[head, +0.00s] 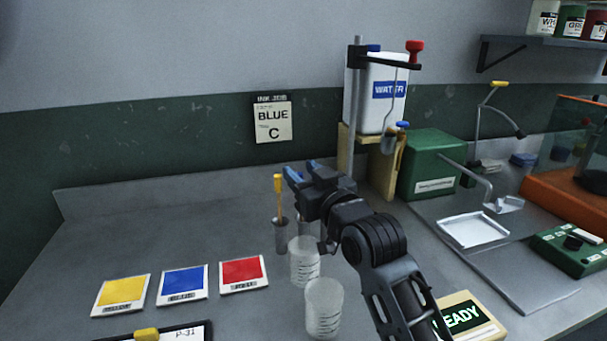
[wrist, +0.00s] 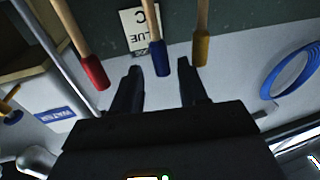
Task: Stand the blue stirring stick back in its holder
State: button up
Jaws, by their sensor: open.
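The blue stirring stick (wrist: 157,58) shows in the wrist view as a wooden shaft with a blue end. Its blue end lies between and just beyond the tips of my gripper (wrist: 160,75), whose two fingers are apart. A red-ended stick (wrist: 92,72) and a yellow-ended stick (wrist: 200,50) flank it. In the head view my gripper (head: 300,172) is above the counter, right of the yellow stick (head: 278,185), which stands upright in a grey metal holder (head: 281,238). Another holder (head: 303,232) shows partly below my gripper. The blue stick's foot is hidden.
Clear cups (head: 304,262) (head: 323,308) stand in front. Yellow, blue and red cards (head: 184,283) lie left. A water tank (head: 372,105) on a wooden stand and a green box (head: 432,165) are behind right. A READY sign (head: 465,318) stands near the arm.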

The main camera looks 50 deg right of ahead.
jog(key=b+v, duration=0.1)
jog(key=v, duration=0.7)
dwell(1.0)
